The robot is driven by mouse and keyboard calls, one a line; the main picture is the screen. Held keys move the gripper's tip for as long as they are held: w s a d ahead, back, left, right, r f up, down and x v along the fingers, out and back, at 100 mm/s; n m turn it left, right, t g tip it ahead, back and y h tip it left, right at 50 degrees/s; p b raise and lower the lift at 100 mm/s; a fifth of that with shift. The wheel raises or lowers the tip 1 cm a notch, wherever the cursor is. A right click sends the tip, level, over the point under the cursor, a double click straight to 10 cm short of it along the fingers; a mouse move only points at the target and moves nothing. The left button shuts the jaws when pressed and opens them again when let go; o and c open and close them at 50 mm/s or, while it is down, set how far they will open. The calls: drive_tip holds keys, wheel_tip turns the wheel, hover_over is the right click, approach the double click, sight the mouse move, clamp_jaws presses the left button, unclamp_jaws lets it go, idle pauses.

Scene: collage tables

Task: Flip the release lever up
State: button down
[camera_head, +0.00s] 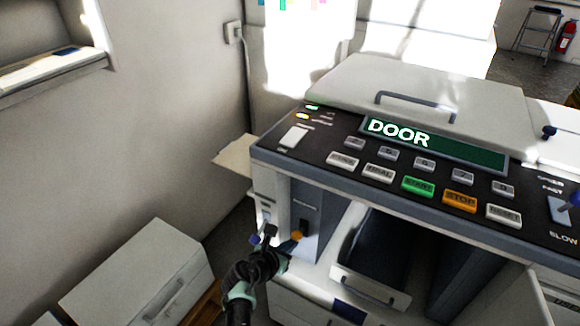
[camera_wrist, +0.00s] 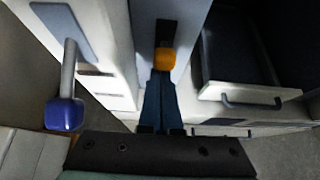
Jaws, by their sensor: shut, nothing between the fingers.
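On the front left of the machine (camera_head: 350,182), an orange-knobbed lever (camera_head: 297,236) sits at a dark vertical slot. In the wrist view the orange knob (camera_wrist: 165,59) is straight ahead of my fingertips. A second lever with a blue knob (camera_wrist: 66,112) juts out to the left on a grey plate; its knob (camera_head: 255,240) shows beside my fingers in the head view. No label marks which one is the release lever. My gripper (camera_head: 271,231) is shut and empty; its fingers (camera_wrist: 159,80) reach just below the orange knob. Whether they touch it is unclear.
The display reads DOOR (camera_head: 398,133), above several buttons. An open bay with a handled drawer (camera_wrist: 245,92) lies right of the slot. A white box (camera_head: 137,275) stands on the left near the wall. A slider with a blue knob (camera_head: 574,200) is at far right.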

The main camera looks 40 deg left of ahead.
drive_tip(key=shift+r+p, duration=0.65)
drive_tip(key=shift+p, duration=0.15)
drive_tip(key=shift+r, duration=0.1)
drive_tip(key=shift+w+r, duration=0.1)
wheel_tip(320, 180, down, 5)
drive_tip(key=s+b, duration=0.2)
drive_tip(key=b, duration=0.1)
drive_tip(key=s+d+r+p, duration=0.2)
drive_tip(key=s+r+p, duration=0.5)
drive_tip(key=shift+d+r, duration=0.15)
drive_tip(key=shift+r, duration=0.2)
